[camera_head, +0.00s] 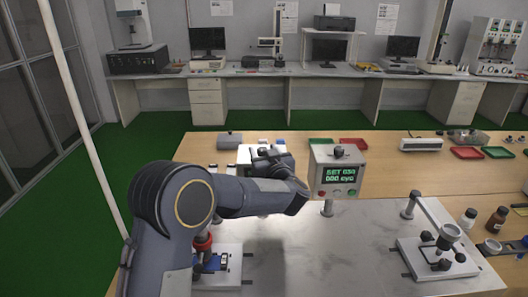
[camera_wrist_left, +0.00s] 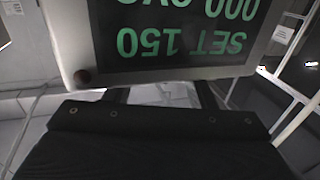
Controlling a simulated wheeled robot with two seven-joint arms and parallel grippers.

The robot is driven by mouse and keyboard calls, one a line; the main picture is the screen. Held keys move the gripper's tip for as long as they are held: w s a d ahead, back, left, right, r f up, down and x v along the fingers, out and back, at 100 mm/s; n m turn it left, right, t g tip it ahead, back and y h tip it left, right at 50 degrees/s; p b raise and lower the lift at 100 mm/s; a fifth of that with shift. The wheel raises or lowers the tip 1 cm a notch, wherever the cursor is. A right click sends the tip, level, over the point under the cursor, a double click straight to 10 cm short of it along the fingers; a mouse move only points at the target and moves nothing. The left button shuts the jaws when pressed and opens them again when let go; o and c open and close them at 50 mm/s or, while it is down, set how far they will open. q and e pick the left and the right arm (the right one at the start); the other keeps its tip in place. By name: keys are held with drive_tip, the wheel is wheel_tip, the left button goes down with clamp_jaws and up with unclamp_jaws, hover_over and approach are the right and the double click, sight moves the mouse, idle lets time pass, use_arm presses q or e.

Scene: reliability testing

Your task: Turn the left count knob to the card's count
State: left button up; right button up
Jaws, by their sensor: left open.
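The left counter box (camera_head: 243,155) stands at the back of the grey work plate, mostly hidden behind my left arm. Its green display (camera_wrist_left: 185,35) shows upside down in the left wrist view and reads SET 150 over 000 CYC. My left gripper (camera_head: 270,160) is at this box; in the wrist view its two fingers (camera_wrist_left: 162,93) are apart, with nothing seen between them. The right counter box (camera_head: 320,158) has a black knob (camera_head: 338,152) on top and reads SET 030, 000 CYC. I cannot make out the card. My right gripper is out of view.
A left test fixture (camera_head: 230,280) with a blue part stands beneath my left arm. A right fixture (camera_head: 407,260) has a clamp and a post. Bottles (camera_head: 495,220) stand at the right. Red and green trays (camera_head: 467,153) lie behind. The plate's middle (camera_head: 330,250) is clear.

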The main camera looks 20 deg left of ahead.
use_arm(q)
drive_tip(key=c, duration=1)
drive_tip(key=shift+o, duration=0.2)
drive_tip(key=shift+s+a+f+m+t+h+b, duration=0.15)
drive_tip(key=shift+m+t+h+b, duration=0.25)
drive_tip(key=shift+h+b, duration=0.2)
drive_tip(key=shift+w+a+m+t+h+b, duration=0.1)
drive_tip(key=shift+m+t+h+b, duration=0.2)
drive_tip(key=shift+m+h+b, duration=0.25)
drive_tip(key=shift+m+t+h+b, duration=0.4)
drive_tip(key=shift+m+h, duration=0.15)
drive_tip(key=shift+h, duration=0.4)
drive_tip(key=shift+d+r, duration=0.1)
drive_tip(key=shift+r, duration=0.1)
drive_tip(key=o, duration=1)
drive_tip(key=shift+c, duration=0.2)
